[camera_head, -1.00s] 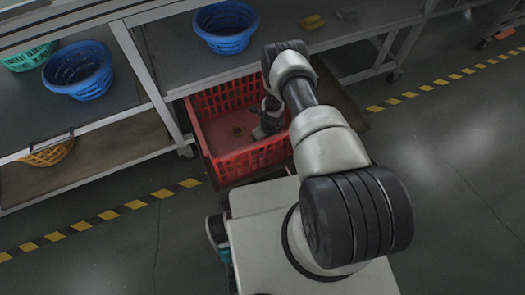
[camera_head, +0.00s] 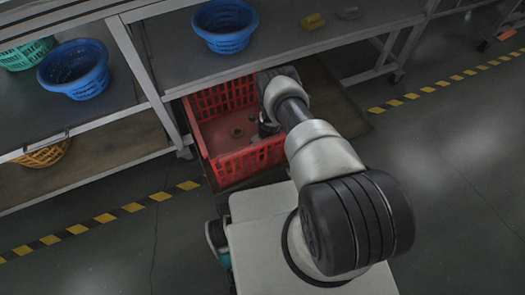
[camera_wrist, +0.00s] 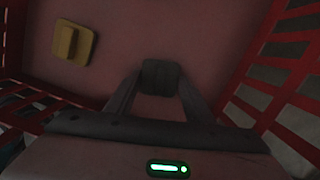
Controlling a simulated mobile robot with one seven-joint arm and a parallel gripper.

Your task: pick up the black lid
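In the head view the gripper (camera_head: 266,127) is small, dark and partly hidden by my arm.
The crate's slatted walls stand close around my gripper. The crate is beside a grey shelf table (camera_head: 175,60) bearing a blue basket (camera_head: 225,27) and small yellow (camera_head: 313,21) and grey (camera_head: 348,13) pieces. Another blue basket (camera_head: 74,70) stands left. Open floor lies right.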

